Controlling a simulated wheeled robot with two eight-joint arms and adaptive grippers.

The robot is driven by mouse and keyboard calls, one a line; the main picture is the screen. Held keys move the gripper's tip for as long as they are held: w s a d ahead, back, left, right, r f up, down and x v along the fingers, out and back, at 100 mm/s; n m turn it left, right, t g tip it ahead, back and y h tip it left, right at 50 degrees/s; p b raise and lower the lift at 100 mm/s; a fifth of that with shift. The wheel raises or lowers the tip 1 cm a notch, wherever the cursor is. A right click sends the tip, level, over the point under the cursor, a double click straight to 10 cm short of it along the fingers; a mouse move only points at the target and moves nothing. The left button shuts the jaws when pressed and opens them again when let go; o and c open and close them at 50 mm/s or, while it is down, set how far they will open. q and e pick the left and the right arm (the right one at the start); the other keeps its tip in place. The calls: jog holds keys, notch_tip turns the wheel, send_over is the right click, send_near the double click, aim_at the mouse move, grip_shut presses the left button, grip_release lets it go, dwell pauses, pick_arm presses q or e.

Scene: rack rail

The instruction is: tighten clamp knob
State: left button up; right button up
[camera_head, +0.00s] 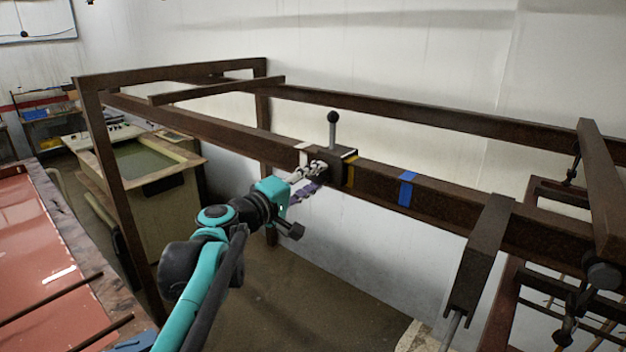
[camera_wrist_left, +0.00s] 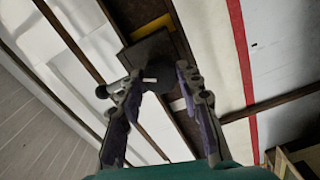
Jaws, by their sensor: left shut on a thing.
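The clamp (camera_head: 342,158) is a dark block sitting on the long brown front rail, with an upright lever (camera_head: 333,130) ending in a black ball. In the left wrist view the clamp block (camera_wrist_left: 157,48) lies just beyond my fingers. My left gripper (camera_head: 312,172) is at the clamp's near face, shut on the clamp knob. In the left wrist view its two fingers (camera_wrist_left: 160,95) stand either side of the dark round knob (camera_wrist_left: 150,140). The fingers hide the knob in the head view. My right gripper is not in view.
The rail carries a white tape mark (camera_head: 303,153), a yellow one (camera_head: 350,172) beside the clamp and a blue one (camera_head: 407,189) farther right. A brown bracket (camera_head: 482,250) hangs from the rail at right. A red-topped table (camera_head: 25,240) stands at left. Floor below the rail is open.

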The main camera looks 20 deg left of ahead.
pick_arm(q)
jog(key=m, duration=0.5)
jog(key=shift+f, duration=0.1)
jog(key=shift+m, duration=2.4)
jog(key=o, duration=1.2)
jog(key=shift+c, duration=0.2)
jog(key=v, duration=1.2)
